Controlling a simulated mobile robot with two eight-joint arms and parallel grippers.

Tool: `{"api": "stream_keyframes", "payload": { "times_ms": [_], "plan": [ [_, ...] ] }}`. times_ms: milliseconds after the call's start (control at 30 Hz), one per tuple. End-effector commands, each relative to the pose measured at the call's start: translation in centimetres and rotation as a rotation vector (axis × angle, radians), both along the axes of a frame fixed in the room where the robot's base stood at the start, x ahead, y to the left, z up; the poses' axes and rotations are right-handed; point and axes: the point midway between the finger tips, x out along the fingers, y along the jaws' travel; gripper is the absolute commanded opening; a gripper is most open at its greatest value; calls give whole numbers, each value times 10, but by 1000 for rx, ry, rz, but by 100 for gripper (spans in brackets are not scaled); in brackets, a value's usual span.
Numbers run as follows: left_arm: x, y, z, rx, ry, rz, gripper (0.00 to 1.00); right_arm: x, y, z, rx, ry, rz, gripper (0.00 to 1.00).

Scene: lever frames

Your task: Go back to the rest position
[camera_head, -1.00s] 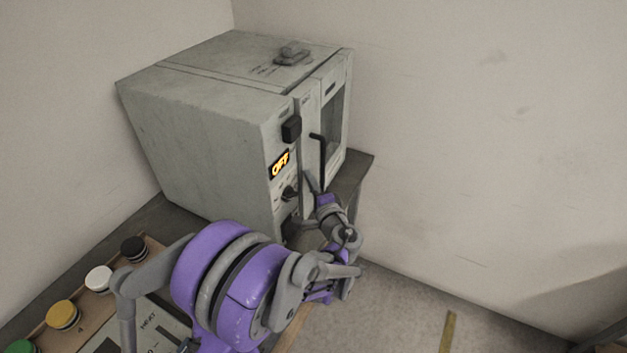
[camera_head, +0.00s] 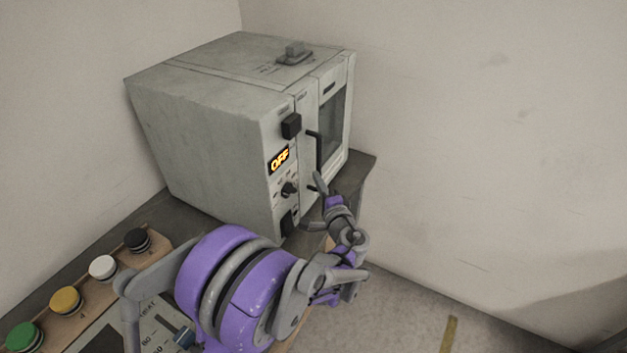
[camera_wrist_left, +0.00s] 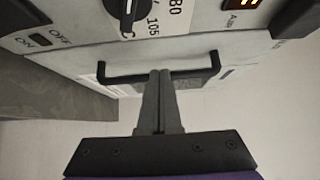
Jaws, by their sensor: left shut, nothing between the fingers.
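My left gripper (camera_head: 318,184) is in front of the oven's front face in the head view, at the end of my purple and grey arm. In the left wrist view its two fingers (camera_wrist_left: 160,76) are together and hold nothing. The fingertips overlap the dark door handle (camera_wrist_left: 112,78) in that view; I cannot tell whether they touch it. In the head view the handle (camera_head: 319,152) stands just above the fingers. My right gripper is not in view.
The grey oven (camera_head: 200,120) stands on a dark table (camera_head: 362,172), with a lit OFF display (camera_head: 279,161) and a knob (camera_head: 290,188). A panel with black (camera_head: 137,240), white (camera_head: 102,267), yellow (camera_head: 66,301) and green (camera_head: 24,336) buttons lies at lower left. Floor to the right is clear.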

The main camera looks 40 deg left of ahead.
Motion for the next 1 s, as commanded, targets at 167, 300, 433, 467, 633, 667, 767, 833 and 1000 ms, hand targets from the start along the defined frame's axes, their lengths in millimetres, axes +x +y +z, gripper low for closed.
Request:
{"api": "stream_keyframes", "payload": {
  "times_ms": [167, 300, 433, 467, 633, 667, 767, 833, 1000],
  "plan": [
    [-29, -40, -3, -2, 1, -9, 0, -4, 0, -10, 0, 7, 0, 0],
    [-44, -61, -2, -2, 1, -9, 0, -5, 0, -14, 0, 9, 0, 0],
    [-53, -73, -2, -2, 1, -8, 0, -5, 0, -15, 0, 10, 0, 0],
    [-54, -75, -2, -2, 1, -8, 0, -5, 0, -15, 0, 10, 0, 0],
    [-57, -78, -1, -1, 1, -6, 0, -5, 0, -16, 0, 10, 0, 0],
    [-57, -78, -1, -1, 1, -6, 0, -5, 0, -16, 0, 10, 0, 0],
    [-59, -78, -2, -11, 3, -4, 0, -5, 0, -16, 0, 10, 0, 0],
    [-64, -76, -5, -51, 10, 2, 0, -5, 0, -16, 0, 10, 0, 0],
    [-99, -72, -31, -325, 58, 35, 0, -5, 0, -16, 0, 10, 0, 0]
  ]
}}
